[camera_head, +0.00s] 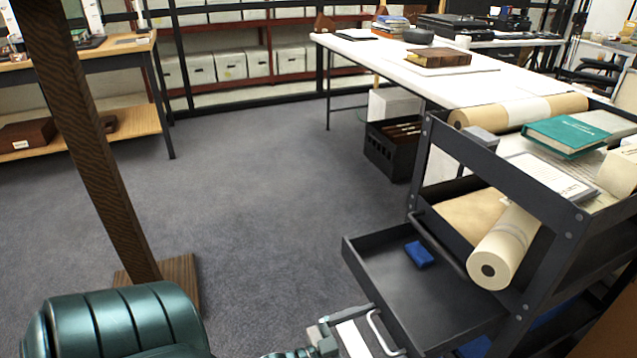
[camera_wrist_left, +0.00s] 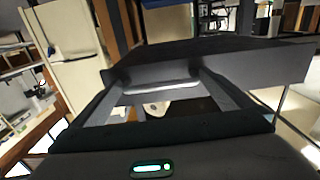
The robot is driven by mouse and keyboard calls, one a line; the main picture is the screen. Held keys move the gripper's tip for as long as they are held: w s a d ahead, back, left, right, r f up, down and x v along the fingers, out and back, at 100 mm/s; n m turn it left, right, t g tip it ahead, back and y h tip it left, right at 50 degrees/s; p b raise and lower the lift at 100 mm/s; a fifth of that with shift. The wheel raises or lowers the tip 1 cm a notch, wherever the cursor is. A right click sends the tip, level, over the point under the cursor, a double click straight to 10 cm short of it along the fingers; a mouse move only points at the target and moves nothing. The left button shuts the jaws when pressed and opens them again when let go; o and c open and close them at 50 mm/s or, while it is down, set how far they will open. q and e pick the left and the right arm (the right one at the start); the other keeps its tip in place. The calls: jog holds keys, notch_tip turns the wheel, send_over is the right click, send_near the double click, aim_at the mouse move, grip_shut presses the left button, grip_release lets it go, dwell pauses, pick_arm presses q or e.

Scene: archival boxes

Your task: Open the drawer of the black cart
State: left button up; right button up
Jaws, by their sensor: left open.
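The black cart (camera_head: 568,240) stands at the right in the head view. Its drawer (camera_head: 440,300) is pulled out toward the left, with a small blue item (camera_head: 419,254) inside. A pale bar handle (camera_head: 381,334) shows on the drawer's front. My left gripper (camera_head: 348,330) is at the bottom of the head view, close to this handle. In the left wrist view its two fingers (camera_wrist_left: 168,100) are apart, and the handle (camera_wrist_left: 165,87) shows between them, in front of the dark drawer front (camera_wrist_left: 215,68). Contact cannot be told. My right gripper is out of view.
The cart carries rolls (camera_head: 505,248), a teal book (camera_head: 565,136) and papers. A wooden post (camera_head: 95,150) on a base stands at the left. A black crate (camera_head: 392,150) sits beneath the white table (camera_head: 440,75). Carpet (camera_head: 270,200) left of the drawer is clear.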

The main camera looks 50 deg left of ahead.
pick_arm(q)
jog(key=p+v, duration=0.2)
jog(key=v, duration=1.5)
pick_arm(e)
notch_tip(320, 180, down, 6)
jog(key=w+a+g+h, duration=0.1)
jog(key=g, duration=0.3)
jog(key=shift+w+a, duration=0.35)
pick_arm(q)
jog(key=shift+d, duration=0.1)
